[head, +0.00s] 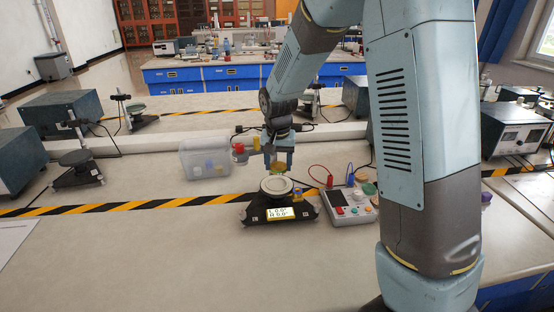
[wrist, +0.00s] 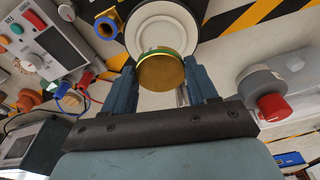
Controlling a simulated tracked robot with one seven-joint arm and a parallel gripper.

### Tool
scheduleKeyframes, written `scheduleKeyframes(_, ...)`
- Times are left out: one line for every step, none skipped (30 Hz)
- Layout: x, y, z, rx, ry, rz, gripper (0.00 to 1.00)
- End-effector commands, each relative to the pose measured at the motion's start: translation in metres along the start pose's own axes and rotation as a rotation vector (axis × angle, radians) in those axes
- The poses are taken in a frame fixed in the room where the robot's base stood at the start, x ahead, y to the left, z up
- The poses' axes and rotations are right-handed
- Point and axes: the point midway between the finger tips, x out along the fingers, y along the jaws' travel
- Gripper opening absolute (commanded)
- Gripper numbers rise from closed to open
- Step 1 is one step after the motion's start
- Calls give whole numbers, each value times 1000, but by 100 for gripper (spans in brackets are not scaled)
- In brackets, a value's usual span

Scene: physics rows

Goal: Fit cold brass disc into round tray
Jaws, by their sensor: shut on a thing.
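My gripper (head: 279,163) is shut on the brass disc (head: 279,169) and holds it above the far part of the round tray. In the wrist view the brass disc (wrist: 161,70) sits between the two blue fingers of my gripper (wrist: 162,82), with a green band along its upper edge. The round tray (wrist: 158,20) is a white ringed dish, partly hidden behind the disc. In the head view the white round tray (head: 276,189) rests on a black stand with a lit yellow display (head: 281,213). The disc appears above the tray, not in it.
A control box (head: 349,205) with knobs and cables stands close right of the stand. A clear bin (head: 205,158) is to the left. A grey cylinder with a red knob (wrist: 272,104) is near my gripper in the wrist view.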

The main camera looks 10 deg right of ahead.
Motion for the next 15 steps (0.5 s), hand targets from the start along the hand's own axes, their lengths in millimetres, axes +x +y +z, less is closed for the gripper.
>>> scheduleKeyframes(4, -2, 2, -4, -1, 0, 14)
scheduleKeyframes(7, -3, 2, -6, -2, 0, 14)
scheduleKeyframes(10, -4, 4, -8, -3, 1, 14)
scheduleKeyframes(13, -4, 4, -9, -3, 1, 14)
scheduleKeyframes(15, -5, 5, -10, -2, 0, 14)
scheduleKeyframes(18, -5, 5, -11, -2, 0, 14)
scheduleKeyframes(21, -6, 6, -12, -2, 0, 14)
scheduleKeyframes(24, -6, 6, -12, -3, 0, 14)
scheduleKeyframes(27, -6, 7, -13, -3, 0, 14)
scheduleKeyframes(29, -7, 7, -13, -2, 0, 14)
scheduleKeyframes(31, -7, 7, -13, -2, -1, 14)
scheduleKeyframes(33, -7, 8, -14, -2, -1, 14)
scheduleKeyframes(34, -7, 8, -14, -2, -1, 14)
scheduleKeyframes(36, -7, 8, -14, -2, -1, 14)
scheduleKeyframes(37, -7, 8, -14, -1, -1, 14)
